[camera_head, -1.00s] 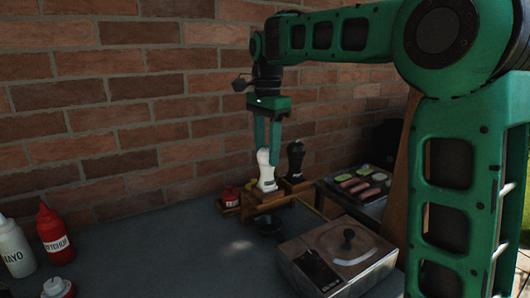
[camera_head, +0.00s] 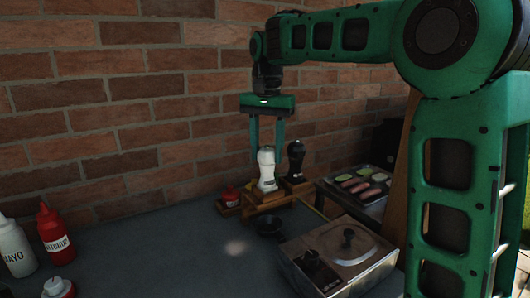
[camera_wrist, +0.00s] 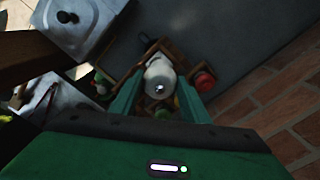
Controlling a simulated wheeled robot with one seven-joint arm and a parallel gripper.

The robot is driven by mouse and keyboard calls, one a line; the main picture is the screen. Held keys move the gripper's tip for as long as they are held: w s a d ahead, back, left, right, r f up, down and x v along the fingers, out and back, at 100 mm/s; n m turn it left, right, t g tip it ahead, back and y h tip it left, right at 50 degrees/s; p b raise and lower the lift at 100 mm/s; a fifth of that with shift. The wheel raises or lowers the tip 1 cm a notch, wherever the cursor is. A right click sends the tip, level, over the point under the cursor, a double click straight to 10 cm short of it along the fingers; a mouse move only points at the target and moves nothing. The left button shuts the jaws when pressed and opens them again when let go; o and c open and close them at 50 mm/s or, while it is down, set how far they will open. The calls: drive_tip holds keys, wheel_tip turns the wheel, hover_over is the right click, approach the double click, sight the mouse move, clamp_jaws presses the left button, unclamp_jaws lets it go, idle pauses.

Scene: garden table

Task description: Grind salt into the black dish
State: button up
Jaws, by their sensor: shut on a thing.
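The white salt grinder (camera_head: 267,170) stands upright at the wooden stand on the table. My gripper (camera_head: 267,148) points straight down and is shut on the grinder's top. In the wrist view the grinder (camera_wrist: 160,76) shows end-on between the two green fingers. The black dish (camera_head: 270,226) sits on the table just in front of the stand, below and apart from the grinder.
A black grinder (camera_head: 295,160) stands close to the right. A small red pot (camera_head: 231,195) is at left. A metal box with a lid (camera_head: 338,258) lies front right, a food tray (camera_head: 360,185) behind it. Sauce bottles (camera_head: 54,235) stand far left. A brick wall runs behind.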

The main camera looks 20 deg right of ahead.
sight(267, 149)
idle(0.4)
drive_tip(key=o, duration=1.1)
drive_tip(key=shift+c, duration=0.2)
drive_tip(key=shift+r, duration=0.1)
wheel_tip(267, 149, up, 11)
drive_tip(key=shift+f, duration=0.2)
